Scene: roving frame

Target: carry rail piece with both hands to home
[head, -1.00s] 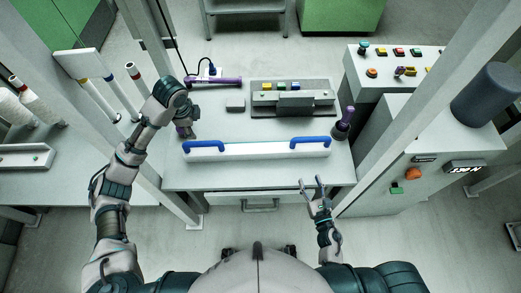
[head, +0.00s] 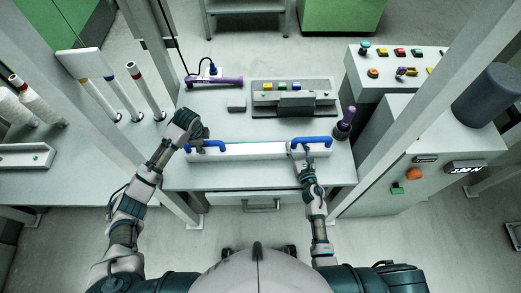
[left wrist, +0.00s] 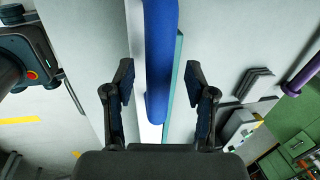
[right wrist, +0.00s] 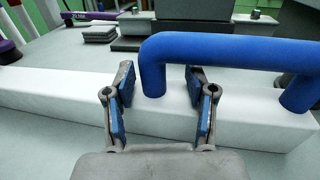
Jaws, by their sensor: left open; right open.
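The rail piece (head: 245,151) is a long white bar with a blue handle near each end, lying on the grey table. My left gripper (head: 190,146) is at the left handle (head: 209,144). In the left wrist view its open fingers (left wrist: 160,95) stand on either side of the blue handle (left wrist: 160,60), not closed on it. My right gripper (head: 297,152) is at the right handle (head: 315,140). In the right wrist view its open fingers (right wrist: 160,105) straddle the near post of the blue handle (right wrist: 225,48), apart from it. No marked home spot is identifiable.
Behind the rail stands a grey fixture (head: 293,98) with coloured blocks. A small grey block (head: 236,104) and a purple tool (head: 213,81) lie on the table, and another purple-handled tool (head: 345,120) stands at right. Frame posts (head: 165,185) flank the table.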

